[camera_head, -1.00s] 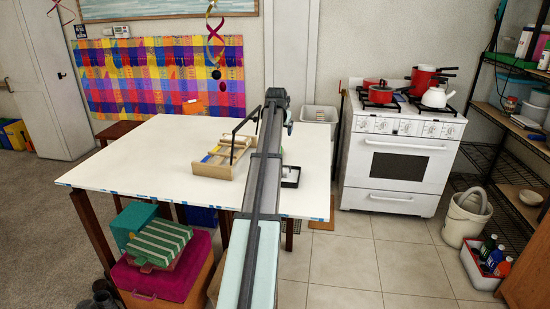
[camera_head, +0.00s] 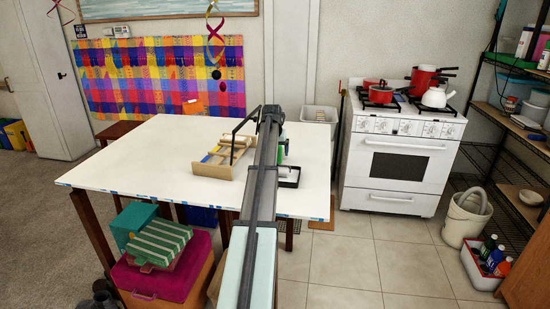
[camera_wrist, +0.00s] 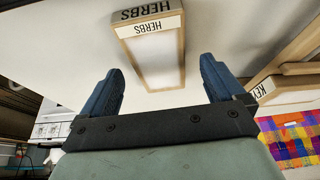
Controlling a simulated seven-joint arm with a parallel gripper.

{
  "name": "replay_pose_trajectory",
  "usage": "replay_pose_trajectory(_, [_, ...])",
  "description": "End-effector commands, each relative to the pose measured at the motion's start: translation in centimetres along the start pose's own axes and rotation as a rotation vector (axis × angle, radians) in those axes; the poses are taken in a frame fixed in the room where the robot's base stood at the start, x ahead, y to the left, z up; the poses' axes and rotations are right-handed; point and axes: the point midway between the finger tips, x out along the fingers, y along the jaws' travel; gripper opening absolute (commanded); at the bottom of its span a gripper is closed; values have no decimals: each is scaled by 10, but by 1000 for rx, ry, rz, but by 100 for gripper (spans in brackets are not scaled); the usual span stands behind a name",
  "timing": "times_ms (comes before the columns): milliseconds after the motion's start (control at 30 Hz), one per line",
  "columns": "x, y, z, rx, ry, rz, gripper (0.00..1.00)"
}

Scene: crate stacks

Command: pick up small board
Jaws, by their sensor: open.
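In the wrist view, my gripper (camera_wrist: 157,70) has its two blue fingers spread apart with nothing held between them. A small wood-framed board (camera_wrist: 150,50) with a pale middle and HERBS lettering lies beyond the fingers, in line with the gap. It appears apart from them. A second wooden piece (camera_wrist: 290,80) with a label reading KEY is at the right edge, partly cut off. In the head view, my arm hides the gripper's fingers. I cannot tell which item there is the HERBS board.
The white table (camera_head: 140,160) holds a wooden tray (camera_head: 212,171) left of my arm and a dark-edged white tray (camera_head: 290,183) right of it. The table's left side is clear. A stove (camera_head: 400,155) stands beyond at the right.

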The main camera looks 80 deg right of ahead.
Motion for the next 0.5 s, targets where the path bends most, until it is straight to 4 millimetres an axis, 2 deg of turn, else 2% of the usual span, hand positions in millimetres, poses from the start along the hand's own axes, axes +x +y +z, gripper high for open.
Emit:
replay_pose_trajectory(133, [15, 0, -1, 0, 1, 0, 96])
replay_pose_trajectory(367, [17, 0, 0, 1, 1, 0, 96])
replay_pose_trajectory(500, [17, 0, 0, 1, 1, 0, 83])
